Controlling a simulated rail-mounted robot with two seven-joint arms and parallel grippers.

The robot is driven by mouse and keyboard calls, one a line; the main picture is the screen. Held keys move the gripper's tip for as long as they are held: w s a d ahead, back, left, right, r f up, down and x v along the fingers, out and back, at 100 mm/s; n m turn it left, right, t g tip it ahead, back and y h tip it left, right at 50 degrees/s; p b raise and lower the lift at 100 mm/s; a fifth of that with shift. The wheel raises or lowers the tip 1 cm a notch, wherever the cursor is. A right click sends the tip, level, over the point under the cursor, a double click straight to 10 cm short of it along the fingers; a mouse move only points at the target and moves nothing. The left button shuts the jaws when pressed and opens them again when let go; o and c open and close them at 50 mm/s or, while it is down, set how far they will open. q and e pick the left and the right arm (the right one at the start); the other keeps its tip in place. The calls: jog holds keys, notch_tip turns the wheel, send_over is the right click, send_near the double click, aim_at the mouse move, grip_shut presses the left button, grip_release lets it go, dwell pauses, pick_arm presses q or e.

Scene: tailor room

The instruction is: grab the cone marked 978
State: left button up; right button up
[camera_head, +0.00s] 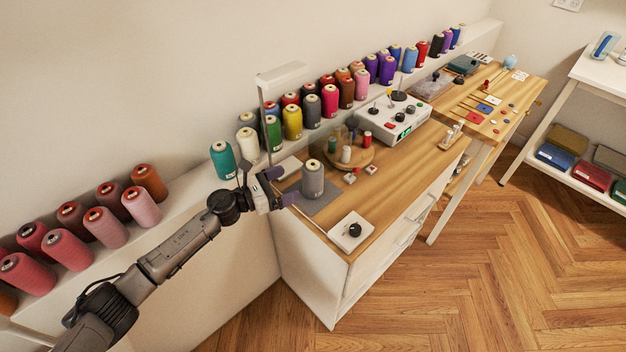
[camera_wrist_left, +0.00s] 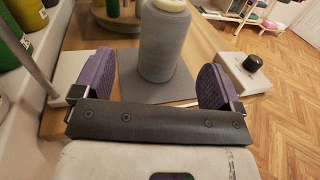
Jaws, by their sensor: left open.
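A grey thread cone (camera_head: 313,181) stands upright on a dark grey mat (camera_head: 325,201) at the near end of the wooden worktop. My left gripper (camera_head: 287,187) is open and empty just left of this cone, its purple fingertips pointing at it. In the left wrist view the grey cone (camera_wrist_left: 164,45) stands straight ahead, between the lines of the two spread fingers (camera_wrist_left: 157,84), apart from both. Its top is cut off there. Labels are too small to read, so I cannot tell which cone bears 978. My right gripper is out of view.
Several coloured cones line the wall ledge, including a teal one (camera_head: 223,160) and a green one (camera_head: 273,133) near my left gripper. A lamp post (camera_head: 264,118) stands close behind it.

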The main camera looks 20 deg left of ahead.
aim_at(304, 178)
pick_arm(q)
jog(key=shift+b+x, duration=0.65)
jog(key=shift+x, duration=3.25)
jog(key=shift+s+d, duration=0.2)
jog(key=shift+c, duration=0.3)
jog(key=c, duration=1.1)
